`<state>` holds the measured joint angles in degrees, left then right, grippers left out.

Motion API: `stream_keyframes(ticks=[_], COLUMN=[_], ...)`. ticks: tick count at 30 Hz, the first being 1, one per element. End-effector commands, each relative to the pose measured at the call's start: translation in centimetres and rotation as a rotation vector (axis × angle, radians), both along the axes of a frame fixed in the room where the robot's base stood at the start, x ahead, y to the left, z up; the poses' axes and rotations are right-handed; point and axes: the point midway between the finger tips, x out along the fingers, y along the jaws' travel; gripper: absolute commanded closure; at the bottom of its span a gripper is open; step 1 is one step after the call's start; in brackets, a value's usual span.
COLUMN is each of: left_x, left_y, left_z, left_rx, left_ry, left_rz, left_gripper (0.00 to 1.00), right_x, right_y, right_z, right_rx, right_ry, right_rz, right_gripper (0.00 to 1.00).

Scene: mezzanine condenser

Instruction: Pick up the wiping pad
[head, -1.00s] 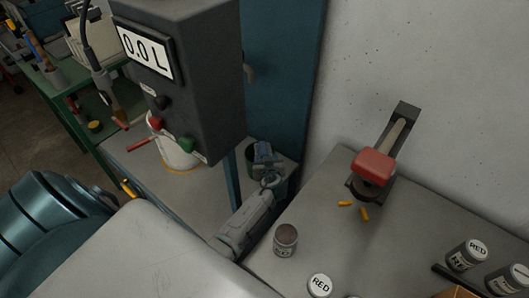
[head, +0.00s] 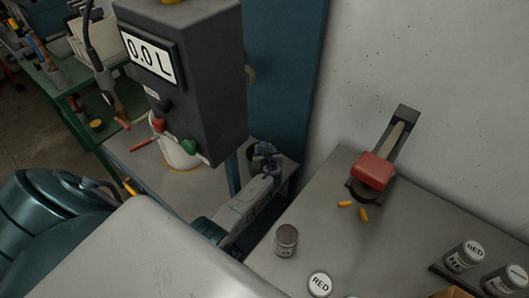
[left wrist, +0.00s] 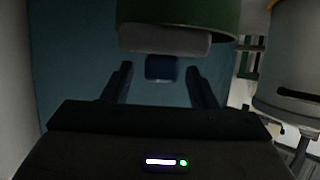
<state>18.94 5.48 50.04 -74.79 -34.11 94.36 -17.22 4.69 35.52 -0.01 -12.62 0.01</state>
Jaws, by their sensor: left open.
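My left gripper (head: 265,151) is at the far end of the bench beside the grey cabinet, fingers pointing away. In the left wrist view the gripper (left wrist: 159,70) is open, with a small blue block (left wrist: 161,68) showing between its fingertips. A light grey block (left wrist: 165,40) sits just above the blue one, against a green rounded thing (left wrist: 185,12). The blue and grey piece looks like the wiping pad; I cannot tell whether the fingers touch it. In the head view it is not clearly distinguishable from the gripper. My right gripper is not in view.
The grey box with the 0.0 L display (head: 180,75) hangs left of my gripper. A white bucket (head: 180,152) stands below it. A red block on a stand (head: 372,170), orange plugs (head: 364,214) and several tins (head: 286,240) are on the right bench.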

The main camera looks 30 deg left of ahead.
Motion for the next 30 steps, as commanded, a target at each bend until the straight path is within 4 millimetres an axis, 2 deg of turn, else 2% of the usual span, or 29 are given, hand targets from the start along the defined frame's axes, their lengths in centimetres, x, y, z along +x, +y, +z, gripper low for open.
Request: stream_keyframes(ticks=[5,12,23,26,30], left_x=[0.0,0.0,0.0,0.0,0.0], left_y=[0.0,0.0,0.0,0.0,0.0], left_z=[0.0,0.0,0.4,1.2,3.3], left_rx=[0.0,0.0,0.001,0.001,0.0], left_ry=[0.0,0.0,0.0,-0.002,-0.004], left_rz=[0.0,0.0,0.0,0.0,0.0], left_gripper=[0.49,0.96,0.96,0.96,0.96], right_x=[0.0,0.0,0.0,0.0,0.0], right_y=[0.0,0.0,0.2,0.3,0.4], right_z=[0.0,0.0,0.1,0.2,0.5], right_rx=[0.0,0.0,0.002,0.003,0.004], right_ry=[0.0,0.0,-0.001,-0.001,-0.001], right_rz=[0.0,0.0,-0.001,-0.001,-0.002], right_gripper=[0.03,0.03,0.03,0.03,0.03])
